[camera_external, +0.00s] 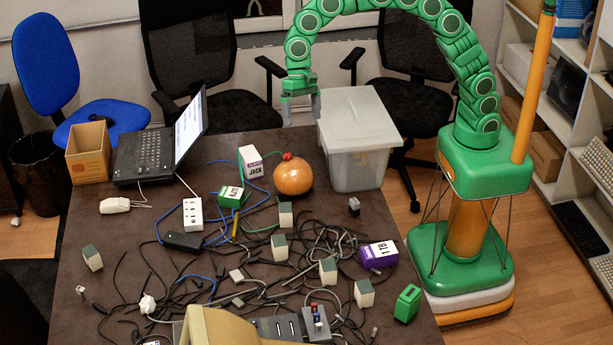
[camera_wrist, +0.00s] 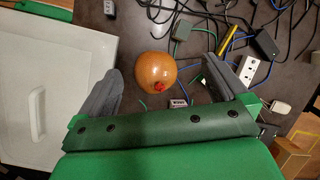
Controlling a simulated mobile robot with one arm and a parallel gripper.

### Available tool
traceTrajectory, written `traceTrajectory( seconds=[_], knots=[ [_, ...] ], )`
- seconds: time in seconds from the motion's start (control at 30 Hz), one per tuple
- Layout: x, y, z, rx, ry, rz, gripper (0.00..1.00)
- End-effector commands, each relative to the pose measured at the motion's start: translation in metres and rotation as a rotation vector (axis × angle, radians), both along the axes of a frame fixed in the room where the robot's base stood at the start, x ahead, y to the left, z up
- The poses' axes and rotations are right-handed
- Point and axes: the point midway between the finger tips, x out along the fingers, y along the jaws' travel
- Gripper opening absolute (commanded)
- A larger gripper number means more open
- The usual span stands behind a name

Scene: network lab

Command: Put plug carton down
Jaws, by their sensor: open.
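No box in view is marked as a plug carton. A small upright carton (camera_external: 250,162) with a white, purple-striped label reading JACK stands on the table, left of the round orange object (camera_external: 293,177). I cannot tell if it is the task's carton. My gripper (camera_external: 301,106) is open above the table's far side, higher than the JACK carton and left of the lidded bin. In the wrist view, nothing is held between the fingers (camera_wrist: 160,68); the orange object (camera_wrist: 155,72) shows below them. A small white labelled piece (camera_wrist: 178,103) is partly hidden by my gripper.
The grey lidded bin (camera_external: 357,135) stands at the table's far right. A laptop (camera_external: 160,142) and a brown box (camera_external: 88,152) are at the left.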

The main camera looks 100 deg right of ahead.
Motion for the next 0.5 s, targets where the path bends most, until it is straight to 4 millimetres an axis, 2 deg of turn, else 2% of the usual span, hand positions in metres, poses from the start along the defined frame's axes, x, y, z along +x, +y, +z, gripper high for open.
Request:
traceTrajectory(
  seconds=[0.03,0.23,0.5],
  knots=[
    [-0.014,0.001,0.008,-0.005,-0.009,0.035,1.00],
    [-0.065,0.001,0.027,-0.034,-0.039,0.179,1.00],
    [-0.137,-0.004,0.043,-0.075,-0.069,0.368,1.00]
  ],
)
